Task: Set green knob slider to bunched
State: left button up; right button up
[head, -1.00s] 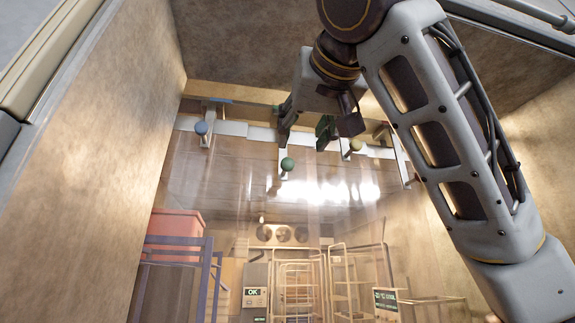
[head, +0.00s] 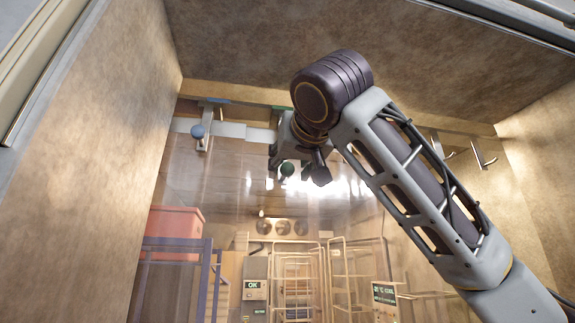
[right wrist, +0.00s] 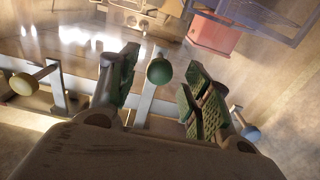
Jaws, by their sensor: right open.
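The green knob (head: 287,169) stands out from a hanger on the overhead rail, and it also shows in the right wrist view (right wrist: 159,72). My right gripper (head: 288,172) is open, with its green-padded fingers (right wrist: 161,62) on either side of the green knob. In the right wrist view a gap shows between the knob and each finger, so it is not gripped. The blue knob (head: 198,131) is left of it on the rail. The yellow knob (right wrist: 24,84) shows in the right wrist view; my arm hides it in the head view. My left gripper is out of view.
Clear strip curtain (head: 215,185) hangs below the rail. Bare hooks (head: 485,155) are at the rail's right. Walls close in both sides.

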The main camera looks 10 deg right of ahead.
aim_at(288, 169)
jog(key=shift+w+p, duration=0.45)
jog(key=shift+w, duration=1.2)
jog(key=shift+c, duration=0.3)
grip_shut()
